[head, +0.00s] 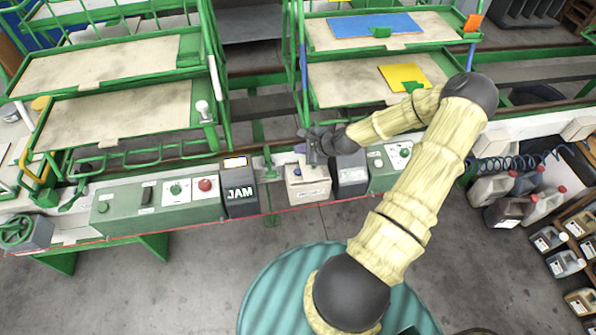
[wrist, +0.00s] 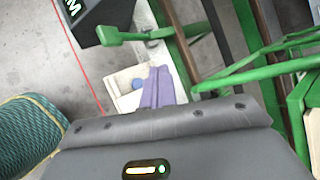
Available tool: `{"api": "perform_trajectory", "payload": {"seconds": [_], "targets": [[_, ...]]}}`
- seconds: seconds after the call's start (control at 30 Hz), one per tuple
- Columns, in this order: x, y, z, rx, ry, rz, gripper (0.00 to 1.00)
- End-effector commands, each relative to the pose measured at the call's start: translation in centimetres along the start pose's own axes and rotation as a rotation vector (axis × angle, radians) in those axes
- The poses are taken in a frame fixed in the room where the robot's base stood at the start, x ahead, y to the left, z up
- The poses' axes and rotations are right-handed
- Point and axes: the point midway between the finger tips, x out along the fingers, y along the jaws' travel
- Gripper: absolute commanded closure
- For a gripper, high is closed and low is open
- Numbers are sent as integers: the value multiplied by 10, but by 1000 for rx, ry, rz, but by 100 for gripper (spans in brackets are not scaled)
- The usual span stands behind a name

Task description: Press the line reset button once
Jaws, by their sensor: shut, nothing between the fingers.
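A white box (head: 308,186) with a small label stands on the front rail of the line, right of the dark JAM box. My gripper (head: 305,150) is over the back of the white box in the head view.
The dark JAM box (head: 240,190) stands close on the left and a dark grey box (head: 350,174) close on the right. A green panel (head: 150,203) has a green and a red button (head: 205,184). Green racks (head: 215,80) rise behind. The floor in front is clear.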

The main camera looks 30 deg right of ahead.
Motion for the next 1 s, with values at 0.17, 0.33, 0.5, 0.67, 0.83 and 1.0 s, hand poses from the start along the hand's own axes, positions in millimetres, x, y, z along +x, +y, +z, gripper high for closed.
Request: {"api": "perform_trajectory", "payload": {"seconds": [0.17, 0.33, 0.5, 0.67, 0.83, 1.0], "targets": [[14, 10, -10, 0, 0, 1, 100], [29, 21, -21, -2, 0, 1, 100], [43, 32, -31, -2, 0, 2, 100], [53, 40, -38, 1, 0, 2, 100], [59, 44, -43, -1, 0, 2, 100], [59, 44, -43, -1, 0, 2, 100]]}}
